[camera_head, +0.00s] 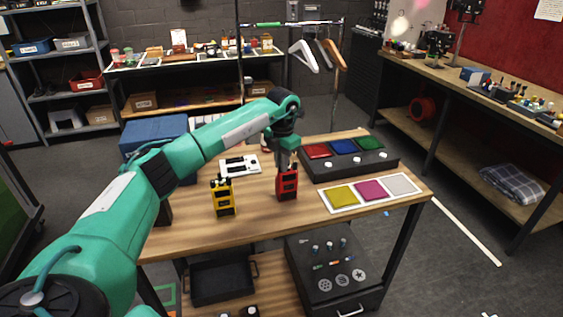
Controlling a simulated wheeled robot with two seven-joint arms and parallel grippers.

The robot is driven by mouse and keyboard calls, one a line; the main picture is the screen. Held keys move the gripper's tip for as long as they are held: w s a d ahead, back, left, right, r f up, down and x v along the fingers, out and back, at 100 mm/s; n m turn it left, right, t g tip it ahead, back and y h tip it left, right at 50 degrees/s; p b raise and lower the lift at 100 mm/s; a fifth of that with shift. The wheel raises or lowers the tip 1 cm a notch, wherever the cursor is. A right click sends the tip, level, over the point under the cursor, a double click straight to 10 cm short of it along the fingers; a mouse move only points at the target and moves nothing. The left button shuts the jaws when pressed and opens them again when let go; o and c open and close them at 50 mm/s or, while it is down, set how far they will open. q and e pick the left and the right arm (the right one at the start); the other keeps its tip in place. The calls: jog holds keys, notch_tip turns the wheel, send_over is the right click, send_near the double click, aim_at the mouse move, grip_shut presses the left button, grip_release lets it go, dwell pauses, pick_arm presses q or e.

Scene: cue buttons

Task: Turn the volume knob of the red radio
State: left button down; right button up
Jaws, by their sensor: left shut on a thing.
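The red radio (287,185) stands upright near the middle of the wooden table. My left gripper (284,163) points down onto its top, with my arm coming in from the left. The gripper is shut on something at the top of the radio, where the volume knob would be. The knob itself is hidden by the fingers. A yellow radio (222,197) stands upright to the left of the red one, apart from it. My right gripper does not show.
A dark box with red, blue and green buttons (343,147) lies behind right. A strip with yellow, magenta and grey squares (370,191) lies at the front right. A white panel (239,164) lies behind the radios. Bare wood (262,226) lies in front.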

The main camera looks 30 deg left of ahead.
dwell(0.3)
pick_arm(q)
jog(key=c, duration=1.4)
grip_release()
jog(key=shift+r, duration=0.1)
notch_tip(320, 180, up, 8)
jog(key=shift+d+f+b, duration=0.1)
jog(key=shift+b, duration=0.85)
jog(key=shift+r+b, duration=0.3)
jog(key=shift+r, duration=2.6)
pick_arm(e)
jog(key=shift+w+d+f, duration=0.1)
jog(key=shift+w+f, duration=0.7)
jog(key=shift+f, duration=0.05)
pick_arm(q)
jog(key=shift+d+f, duration=0.1)
